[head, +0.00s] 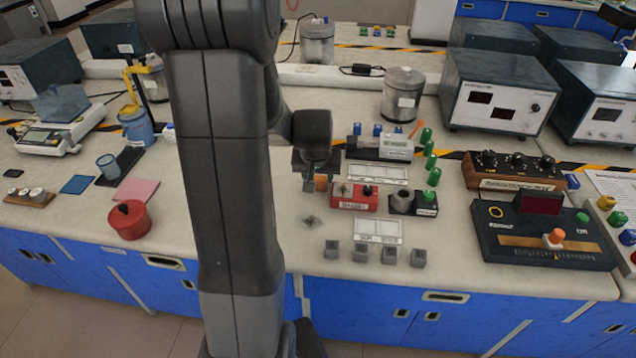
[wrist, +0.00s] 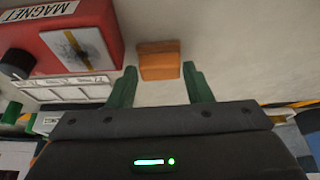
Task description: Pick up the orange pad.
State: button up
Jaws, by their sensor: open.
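The orange pad (wrist: 159,60) is a small block on the pale bench top in the wrist view. It lies just beyond the fingertips, centred between them. In the head view a small part of the orange pad (head: 321,182) shows beside the red box, partly hidden by my gripper. My gripper (wrist: 159,72) has two green fingers spread apart with nothing between them. In the head view my gripper (head: 308,184) points down at the bench by the pad.
A red box labelled MAGNET (wrist: 75,45) stands close to the pad, to its left in the wrist view. A white tray (head: 378,231) and several grey blocks (head: 360,252) lie nearer the front edge. A red pot (head: 129,222) stands at the left.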

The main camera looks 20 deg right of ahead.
aim_at(318, 179)
jog(key=shift+w+d+f, duration=0.1)
jog(key=shift+w+f, duration=0.05)
jog(key=shift+f, duration=0.2)
jog(key=c, duration=0.6)
jog(key=shift+r, duration=0.1)
notch_tip(318, 179, up, 10)
jog(key=shift+f+p, duration=0.1)
jog(key=shift+p, duration=0.25)
